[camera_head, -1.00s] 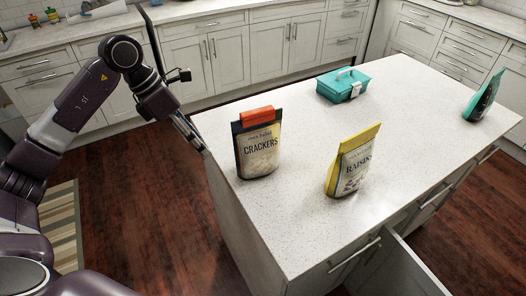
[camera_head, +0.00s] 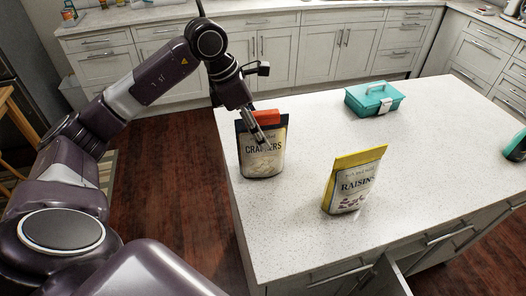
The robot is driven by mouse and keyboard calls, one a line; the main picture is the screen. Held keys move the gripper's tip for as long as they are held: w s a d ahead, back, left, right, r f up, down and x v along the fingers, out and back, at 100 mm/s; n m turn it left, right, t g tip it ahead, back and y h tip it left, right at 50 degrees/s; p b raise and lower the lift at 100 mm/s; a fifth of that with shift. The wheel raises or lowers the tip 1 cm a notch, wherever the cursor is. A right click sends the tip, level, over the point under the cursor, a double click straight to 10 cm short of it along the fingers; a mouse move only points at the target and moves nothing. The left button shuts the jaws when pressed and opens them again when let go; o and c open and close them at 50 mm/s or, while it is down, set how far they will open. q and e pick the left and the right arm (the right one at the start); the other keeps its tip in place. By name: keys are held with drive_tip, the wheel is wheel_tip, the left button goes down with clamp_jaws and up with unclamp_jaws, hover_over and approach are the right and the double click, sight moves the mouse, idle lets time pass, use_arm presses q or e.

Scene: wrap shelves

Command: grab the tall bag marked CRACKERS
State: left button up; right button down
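The tall bag marked CRACKERS (camera_head: 262,163) stands upright near the left edge of the island top. It is dark with a pale label and an orange clip or band on its top. My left gripper (camera_head: 259,138) is in front of the bag's upper part in the picture and covers part of the lettering. Its fingers are small and dark, and I cannot tell whether they are open or touch the bag. My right gripper is not in view.
A yellow RAISINS bag (camera_head: 352,183) stands to the right of the crackers bag. A teal box (camera_head: 375,99) with a handle sits farther back. Another teal item (camera_head: 515,147) is at the right edge. An open drawer (camera_head: 388,279) juts out at the front.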

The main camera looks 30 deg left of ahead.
use_arm(q)
drive_tip(key=x, duration=0.1)
drive_tip(key=p+x, duration=0.1)
drive_tip(key=x, duration=0.2)
drive_tip(key=shift+w+d, duration=0.15)
drive_tip(key=shift+d, duration=0.15)
drive_tip(key=c, duration=1.1)
drive_tip(key=shift+c, duration=1.4)
drive_tip(key=shift+r, duration=0.1)
drive_tip(key=shift+c, duration=0.2)
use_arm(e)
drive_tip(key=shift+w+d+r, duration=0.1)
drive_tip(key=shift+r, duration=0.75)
